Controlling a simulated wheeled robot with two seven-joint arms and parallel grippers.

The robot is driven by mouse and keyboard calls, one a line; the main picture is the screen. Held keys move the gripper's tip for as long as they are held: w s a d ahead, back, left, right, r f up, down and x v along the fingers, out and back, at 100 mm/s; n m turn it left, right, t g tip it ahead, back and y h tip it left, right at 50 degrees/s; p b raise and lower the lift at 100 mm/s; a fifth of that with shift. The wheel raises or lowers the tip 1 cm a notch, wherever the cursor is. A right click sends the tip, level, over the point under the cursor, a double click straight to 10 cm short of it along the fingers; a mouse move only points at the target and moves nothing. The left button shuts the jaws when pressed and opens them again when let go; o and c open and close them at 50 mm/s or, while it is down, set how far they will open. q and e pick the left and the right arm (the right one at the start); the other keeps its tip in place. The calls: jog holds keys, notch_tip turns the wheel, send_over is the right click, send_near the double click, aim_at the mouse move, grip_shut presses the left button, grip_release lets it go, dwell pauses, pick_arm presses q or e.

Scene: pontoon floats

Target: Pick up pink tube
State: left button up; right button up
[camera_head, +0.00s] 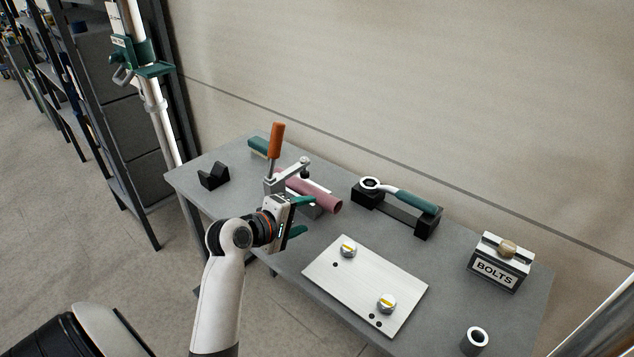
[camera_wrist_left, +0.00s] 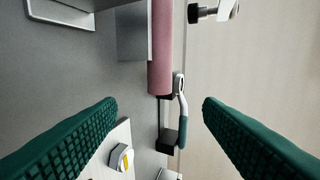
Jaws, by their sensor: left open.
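The pink tube (camera_head: 323,196) lies on the grey table, running under or beside a clamp with an orange handle (camera_head: 276,139). Part of it is hidden behind the clamp and my left gripper. My right gripper is not in view.
A metal plate with knobs (camera_head: 350,290) lies in front. A wrench on a black holder (camera_head: 402,205) stands right of the tube. A bolts box (camera_head: 500,262), a metal ring (camera_head: 474,340) and a black V-block (camera_head: 213,176) are on the table. A wall is behind.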

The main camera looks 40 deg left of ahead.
aim_at(330, 206)
pick_arm(q)
jog(key=p+x, duration=0.1)
jog(key=x, duration=0.4)
jog(key=shift+w, duration=0.1)
jog(key=shift+p+x, duration=0.45)
jog(key=shift+x, duration=0.3)
jog(key=p+x, duration=0.1)
jog(key=x, duration=0.2)
jog(key=shift+w, duration=0.15)
jog(key=shift+w+f, duration=0.35)
jog(key=shift+w, duration=0.1)
jog(key=shift+s, duration=0.1)
jog(key=c, duration=1.1)
jog(key=shift+c, duration=0.5)
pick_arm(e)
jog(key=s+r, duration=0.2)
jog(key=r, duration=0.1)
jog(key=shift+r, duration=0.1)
pick_arm(q)
jog(key=shift+r, duration=0.2)
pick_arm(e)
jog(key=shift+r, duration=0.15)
